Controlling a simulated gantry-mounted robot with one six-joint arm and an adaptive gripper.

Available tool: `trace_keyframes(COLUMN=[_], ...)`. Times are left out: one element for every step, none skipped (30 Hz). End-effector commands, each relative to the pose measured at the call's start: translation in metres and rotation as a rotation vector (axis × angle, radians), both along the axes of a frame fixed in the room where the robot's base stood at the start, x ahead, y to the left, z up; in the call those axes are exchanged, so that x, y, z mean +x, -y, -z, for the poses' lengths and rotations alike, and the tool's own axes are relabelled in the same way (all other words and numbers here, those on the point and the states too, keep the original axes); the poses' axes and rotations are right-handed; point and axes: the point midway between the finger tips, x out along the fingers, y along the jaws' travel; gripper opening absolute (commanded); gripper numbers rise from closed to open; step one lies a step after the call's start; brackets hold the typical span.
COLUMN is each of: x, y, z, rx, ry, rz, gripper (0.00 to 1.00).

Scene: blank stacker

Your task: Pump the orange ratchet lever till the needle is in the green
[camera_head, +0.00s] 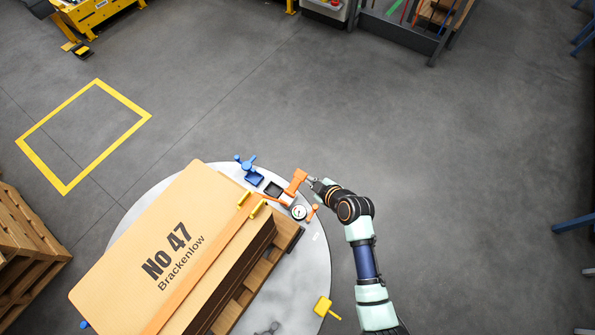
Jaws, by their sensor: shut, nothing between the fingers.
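The orange ratchet lever (296,181) stands near the upper right edge of the round grey table, with its orange base beside it. A small round white dial gauge (298,212) sits just below it, too small to read its needle or any green band. My gripper (311,182) is shut and empty, just right of the lever's upper end; I cannot tell whether it touches. My arm reaches in from the lower right.
A large cardboard stack marked "No 47 Brackenlow" (185,240) on a wooden pallet (285,236) covers most of the table.

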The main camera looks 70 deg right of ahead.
Motion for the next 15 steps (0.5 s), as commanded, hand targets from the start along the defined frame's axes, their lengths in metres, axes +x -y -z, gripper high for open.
trace_keyframes(x=[-0.0035, -0.0046, -0.0052, -0.0052, -0.0052, -0.0050, -0.0049, -0.0048, -0.0047, -0.0047, -0.0044, -0.0036, -0.0025, -0.0010, 0.0017], y=[0.0021, 0.0028, 0.0032, 0.0033, 0.0033, 0.0030, 0.0029, 0.0029, 0.0027, 0.0028, 0.0029, 0.0033, 0.0039, 0.0047, 0.0059], z=[0.0079, 0.0085, 0.0083, 0.0078, 0.0072, 0.0066, 0.0064, 0.0064, 0.0064, 0.0064, 0.0067, 0.0077, 0.0090, 0.0110, 0.0148], rx=[-0.001, -0.002, -0.003, -0.004, -0.003, -0.003, -0.003, -0.003, -0.002, -0.002, -0.002, -0.002, -0.003, -0.002, -0.002], ry=[-0.002, -0.003, -0.003, -0.003, -0.003, -0.003, -0.003, -0.003, -0.003, -0.003, -0.003, -0.002, -0.003, -0.003, -0.003], rz=[0.006, 0.007, 0.008, 0.007, 0.007, 0.007, 0.007, 0.007, 0.006, 0.006, 0.006, 0.006, 0.005, 0.004, 0.004], gripper=[0.00, 0.00, 0.00, 0.00, 0.00, 0.00, 0.00, 0.00, 0.00, 0.00, 0.00, 0.00, 0.00, 0.00, 0.00])
